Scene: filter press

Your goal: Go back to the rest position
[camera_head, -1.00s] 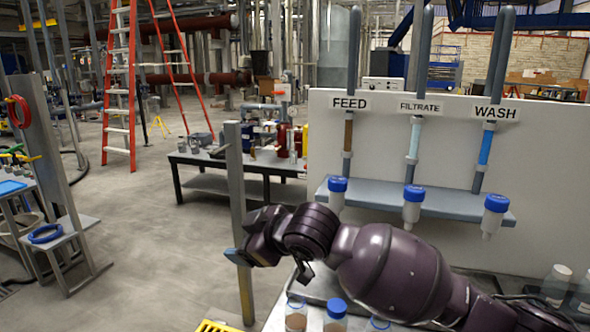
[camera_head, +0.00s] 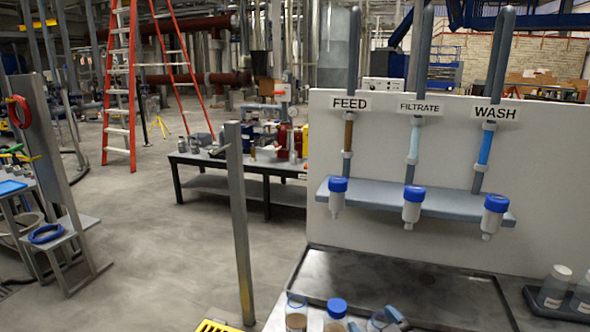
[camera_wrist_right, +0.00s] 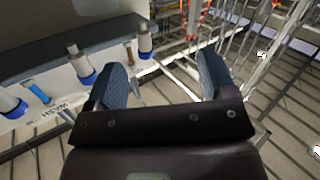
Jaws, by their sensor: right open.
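My right gripper shows in the right wrist view (camera_wrist_right: 163,78), its two blue-grey fingers spread apart with nothing between them. In the head view only what look like its fingertips (camera_head: 375,320) show at the bottom edge, beside the small bottles; whether they touch anything is unclear. The rest of the right arm is out of the head view. My left gripper is in neither current view.
A panel (camera_head: 410,150) with FEED, FILTRATE and WASH signs carries a shelf (camera_head: 375,197) with blue-capped containers. Below are a dark tray (camera_head: 400,285) and a blue-capped bottle (camera_head: 336,308). A grey post (camera_head: 240,220) stands left; floor beyond is open.

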